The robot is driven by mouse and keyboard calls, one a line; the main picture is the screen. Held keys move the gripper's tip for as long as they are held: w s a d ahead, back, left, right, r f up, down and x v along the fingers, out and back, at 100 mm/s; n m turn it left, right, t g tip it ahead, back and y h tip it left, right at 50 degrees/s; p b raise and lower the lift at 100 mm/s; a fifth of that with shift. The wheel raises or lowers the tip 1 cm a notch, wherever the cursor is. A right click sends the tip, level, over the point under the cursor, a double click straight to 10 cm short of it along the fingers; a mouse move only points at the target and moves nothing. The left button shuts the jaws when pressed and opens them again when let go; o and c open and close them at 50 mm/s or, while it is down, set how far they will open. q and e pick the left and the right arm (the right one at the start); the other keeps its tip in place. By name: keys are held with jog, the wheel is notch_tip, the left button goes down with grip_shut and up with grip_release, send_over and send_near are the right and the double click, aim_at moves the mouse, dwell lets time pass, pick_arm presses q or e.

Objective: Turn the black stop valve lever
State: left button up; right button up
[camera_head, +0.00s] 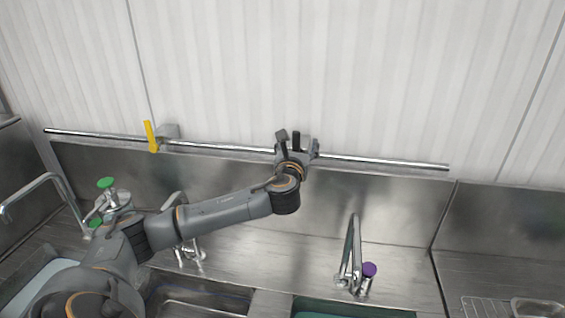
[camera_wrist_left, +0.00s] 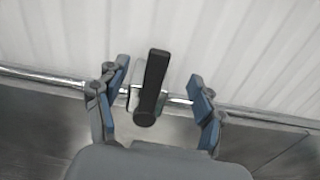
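The black stop valve lever (camera_wrist_left: 152,85) points up and slightly right in the left wrist view. It stands between the two fingers of my left gripper (camera_wrist_left: 157,100). The fingers are spread, with a visible gap on each side, so the gripper is open and not holding the lever. In the head view my left gripper (camera_head: 296,148) is at the wall pipe, right of the picture's middle. There the lever is small and hard to tell apart from the dark fingers. My right gripper is not in view.
A metal pipe (camera_head: 222,149) runs along the wall, with a yellow lever valve (camera_head: 151,136) further left. Below are faucets, one with a purple knob (camera_head: 369,269) and one with a green knob (camera_head: 106,183), above sinks. The wall above the pipe is clear.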

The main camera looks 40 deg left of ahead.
pick_arm(q)
jog(key=o, duration=0.3)
jog(key=shift+a, duration=0.1)
jog(key=shift+s, duration=0.1)
jog(key=shift+s+d, duration=0.3)
jog(key=shift+s, duration=0.1)
jog(key=v, duration=0.7)
dwell(0.4)
